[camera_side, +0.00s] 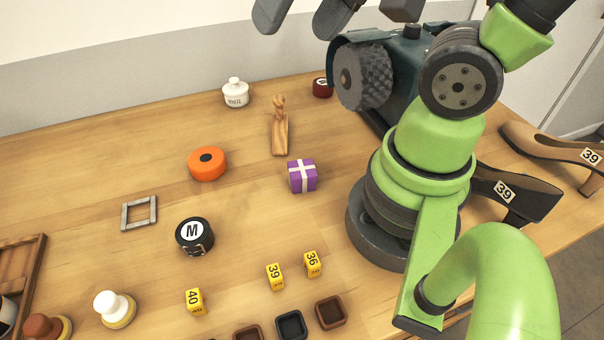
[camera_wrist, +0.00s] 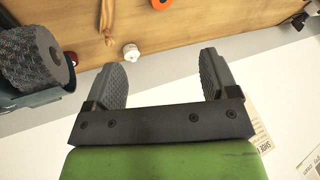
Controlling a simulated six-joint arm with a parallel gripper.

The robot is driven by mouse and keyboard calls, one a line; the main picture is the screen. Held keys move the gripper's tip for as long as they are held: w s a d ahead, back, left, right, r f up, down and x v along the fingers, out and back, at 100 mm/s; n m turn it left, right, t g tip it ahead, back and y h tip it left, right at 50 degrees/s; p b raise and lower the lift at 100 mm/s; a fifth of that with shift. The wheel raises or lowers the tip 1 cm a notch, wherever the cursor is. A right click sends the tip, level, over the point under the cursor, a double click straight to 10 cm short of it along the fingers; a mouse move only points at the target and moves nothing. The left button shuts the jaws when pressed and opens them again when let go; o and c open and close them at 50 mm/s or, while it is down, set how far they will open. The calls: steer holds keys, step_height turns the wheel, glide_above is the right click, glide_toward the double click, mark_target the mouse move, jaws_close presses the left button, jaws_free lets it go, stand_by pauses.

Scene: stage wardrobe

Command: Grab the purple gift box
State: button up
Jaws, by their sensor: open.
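The purple gift box (camera_side: 302,176) with white ribbon sits on the wooden table in the side view, left of my arm's base. It is not in the wrist view. My gripper (camera_side: 303,24) is at the top of the side view, partly cut off, high above the back of the table and well away from the box. In the wrist view my gripper (camera_wrist: 160,72) has its two grey fingers wide apart with nothing between them.
A white lidded pot (camera_side: 236,93) and a machine with a rough wheel (camera_side: 362,78) are at the back. Yellow number tags (camera_side: 275,276) and small trays (camera_side: 331,312) are in front.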

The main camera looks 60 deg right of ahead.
steer(key=w+d+f+m+g+h, duration=0.1)
steer(key=w+d+f+m+g, duration=0.15)
steer(key=f, duration=0.55)
steer(key=m+g, duration=0.3)
glide_above(301, 165)
steer(key=shift+n, duration=0.25)
steer(key=f, duration=0.9)
steer(key=shift+w+d+f, duration=0.25)
steer(key=shift+d, duration=0.05)
step_height(301, 165, down, 4)
steer(key=shift+f, duration=0.1)
steer(key=shift+s+a+f, duration=0.15)
steer(key=shift+f, duration=0.8)
steer(key=shift+s+a+f, duration=0.15)
steer(key=shift+f, duration=1.5)
steer(key=c, duration=1)
